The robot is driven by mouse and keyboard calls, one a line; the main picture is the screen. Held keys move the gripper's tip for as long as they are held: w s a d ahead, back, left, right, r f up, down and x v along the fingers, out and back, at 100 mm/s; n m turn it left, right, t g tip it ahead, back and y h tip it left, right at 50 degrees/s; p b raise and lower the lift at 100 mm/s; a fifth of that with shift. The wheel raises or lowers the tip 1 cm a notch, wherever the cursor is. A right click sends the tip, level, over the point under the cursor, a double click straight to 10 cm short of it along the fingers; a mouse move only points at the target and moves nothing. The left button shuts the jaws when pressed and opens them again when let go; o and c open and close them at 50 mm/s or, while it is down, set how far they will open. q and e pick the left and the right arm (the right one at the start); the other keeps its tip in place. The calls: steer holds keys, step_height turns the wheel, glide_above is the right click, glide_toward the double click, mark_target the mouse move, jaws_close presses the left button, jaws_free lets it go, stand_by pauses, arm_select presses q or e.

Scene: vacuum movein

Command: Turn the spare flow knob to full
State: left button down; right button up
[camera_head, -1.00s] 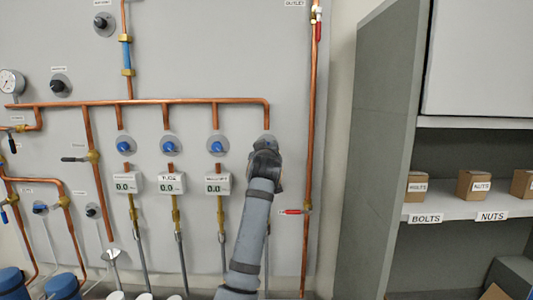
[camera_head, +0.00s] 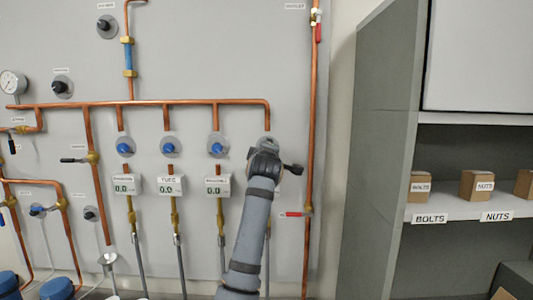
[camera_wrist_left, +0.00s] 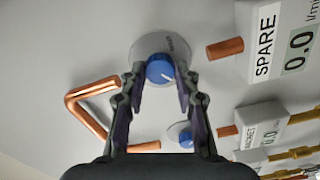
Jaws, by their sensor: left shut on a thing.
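In the left wrist view the spare flow knob (camera_wrist_left: 159,69) is blue with a white pointer line, on a round grey plate (camera_wrist_left: 152,44). The fingers of my left gripper (camera_wrist_left: 160,80) are on either side of it and shut on it. The SPARE readout (camera_wrist_left: 284,38) beside it shows 0.0. In the head view my left gripper (camera_head: 265,148) is at the far right of the knob row, and my wrist and arm hide the spare knob and its readout.
Three similar blue knobs (camera_head: 216,147) sit to the left, with readouts (camera_head: 217,186) at 0.0 below. A copper pipe (camera_head: 150,103) runs above. To the right are a vertical copper pipe (camera_head: 311,120) with a red-handled valve (camera_head: 291,214) and a grey shelf unit (camera_head: 377,150).

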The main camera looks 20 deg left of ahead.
arm_select(q)
steer(key=shift+w+f+n, duration=0.1)
steer(key=shift+f+n, duration=0.3)
steer(key=shift+n, duration=0.2)
steer(key=c, duration=1.3)
jaws_free()
steer(key=o, duration=0.3)
steer(key=shift+r, duration=0.15)
steer(key=shift+d+r, duration=0.1)
steer(key=shift+s, duration=0.2)
